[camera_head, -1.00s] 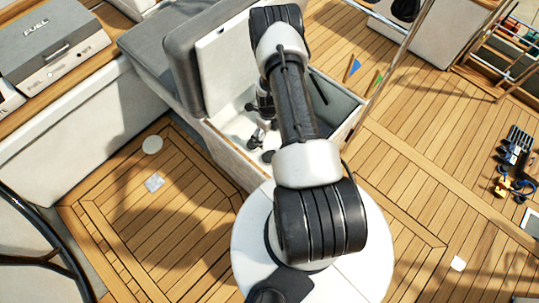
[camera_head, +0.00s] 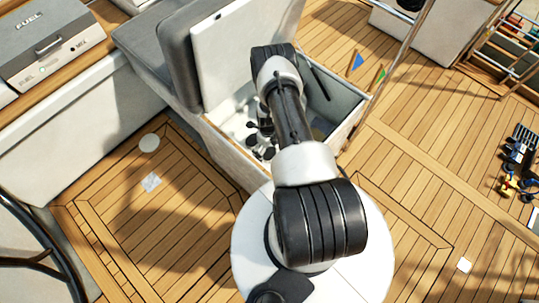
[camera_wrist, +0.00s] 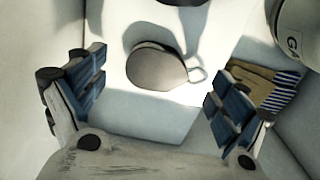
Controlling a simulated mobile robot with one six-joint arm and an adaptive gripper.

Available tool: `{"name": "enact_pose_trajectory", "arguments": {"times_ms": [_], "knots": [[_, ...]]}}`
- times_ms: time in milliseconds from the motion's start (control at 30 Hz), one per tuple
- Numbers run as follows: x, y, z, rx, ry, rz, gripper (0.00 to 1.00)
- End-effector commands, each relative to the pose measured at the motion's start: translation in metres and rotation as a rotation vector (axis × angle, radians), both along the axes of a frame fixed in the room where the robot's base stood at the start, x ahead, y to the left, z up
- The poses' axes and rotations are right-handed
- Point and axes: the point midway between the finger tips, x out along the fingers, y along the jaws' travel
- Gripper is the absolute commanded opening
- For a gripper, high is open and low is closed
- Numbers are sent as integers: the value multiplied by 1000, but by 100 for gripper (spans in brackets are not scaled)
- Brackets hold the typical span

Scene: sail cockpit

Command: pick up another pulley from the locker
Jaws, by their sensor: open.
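The pulley looks apart from both fingers. The open locker (camera_head: 226,151) shows in the head view, with my arm reaching down into it. My gripper (camera_head: 262,142) shows there as dark parts low inside. The pulley cannot be made out in the head view.
A brown and blue-striped folded cloth (camera_wrist: 262,88) lies by the right finger, with a white rounded container (camera_wrist: 298,28) near it. The locker's raised lid (camera_head: 235,55) stands behind my arm. The locker walls are close around the gripper.

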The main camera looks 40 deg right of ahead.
Motion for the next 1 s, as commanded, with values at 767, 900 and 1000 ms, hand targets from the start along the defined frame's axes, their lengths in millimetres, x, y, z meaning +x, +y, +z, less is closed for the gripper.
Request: {"name": "enact_pose_trajectory", "arguments": {"times_ms": [767,900,1000], "knots": [[0,0,-22,0,0,1,65],[0,0,-22,0,0,1,56],[0,0,-22,0,0,1,49]]}}
